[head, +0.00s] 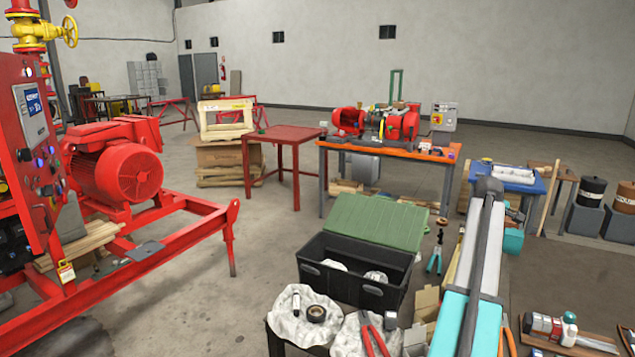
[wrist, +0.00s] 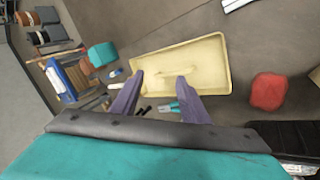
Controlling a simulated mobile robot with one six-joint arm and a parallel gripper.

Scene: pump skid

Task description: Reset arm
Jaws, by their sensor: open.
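My gripper (wrist: 160,77) shows in the wrist view as two purple fingers spread apart, with nothing between them. Beyond the fingertips a shallow cream-yellow tray (wrist: 205,53) lies on the floor, with a small pale shape in it that I cannot make out. The fingertips overlap the tray in the picture, but it looks well below them. In the head view my teal and grey arm (head: 474,265) reaches up the right side; I cannot make out its fingers there.
A black crate with a green lid (head: 376,220) stands left of my arm. A red object (wrist: 268,91) lies right of the tray. An orange-topped bench (head: 385,150) and a red table (head: 290,135) stand behind. A red pump skid (head: 120,170) fills the left. Middle floor is open.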

